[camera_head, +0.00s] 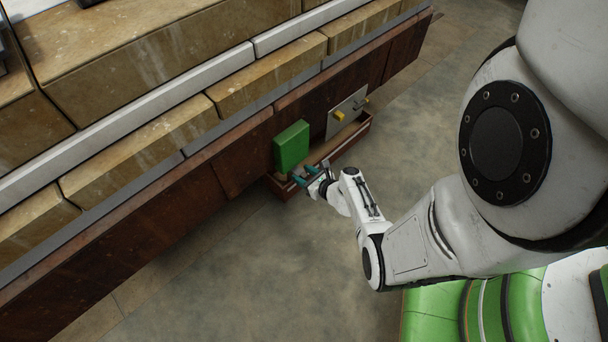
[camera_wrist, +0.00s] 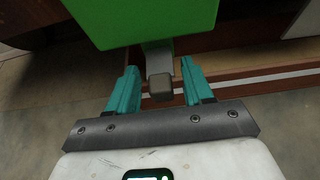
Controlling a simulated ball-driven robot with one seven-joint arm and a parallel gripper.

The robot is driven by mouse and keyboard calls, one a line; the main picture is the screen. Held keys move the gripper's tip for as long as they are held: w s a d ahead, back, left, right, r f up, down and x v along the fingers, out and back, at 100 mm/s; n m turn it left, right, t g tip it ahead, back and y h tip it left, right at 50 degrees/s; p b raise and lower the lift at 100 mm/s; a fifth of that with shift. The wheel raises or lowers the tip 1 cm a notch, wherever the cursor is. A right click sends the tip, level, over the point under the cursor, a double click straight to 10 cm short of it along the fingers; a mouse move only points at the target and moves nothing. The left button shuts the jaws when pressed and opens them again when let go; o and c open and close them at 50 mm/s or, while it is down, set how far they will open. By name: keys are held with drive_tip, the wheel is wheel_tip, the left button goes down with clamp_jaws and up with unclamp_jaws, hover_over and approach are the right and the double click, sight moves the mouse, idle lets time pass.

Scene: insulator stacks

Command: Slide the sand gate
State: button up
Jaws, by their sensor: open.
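A green box (camera_head: 291,146) is fixed on the dark red wood panel, and it fills the top of the wrist view (camera_wrist: 145,18). A grey stub with a square end (camera_wrist: 160,86) shows just below it. My gripper (camera_head: 305,174) is below the green box, its teal fingers apart. In the wrist view my gripper (camera_wrist: 158,68) has one finger on each side of the stub, with gaps visible. A pale metal plate (camera_head: 345,108) with yellow knobs is to the right of the box. I cannot tell which part is the sand gate.
A narrow red-brown trough (camera_head: 350,141) with sandy filling runs below the box and plate, close to my gripper. Stone blocks with pale rails (camera_head: 270,75) rise above the wood panel (camera_head: 130,230). The grey floor (camera_head: 260,270) in front is clear.

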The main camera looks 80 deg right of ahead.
drive_tip(key=p+v, duration=0.4)
drive_tip(key=v, duration=0.6)
drive_tip(key=shift+s+a+p, duration=0.2)
drive_tip(key=shift+s+p, duration=0.15)
drive_tip(key=shift+p, duration=0.05)
drive_tip(key=shift+r, duration=0.1)
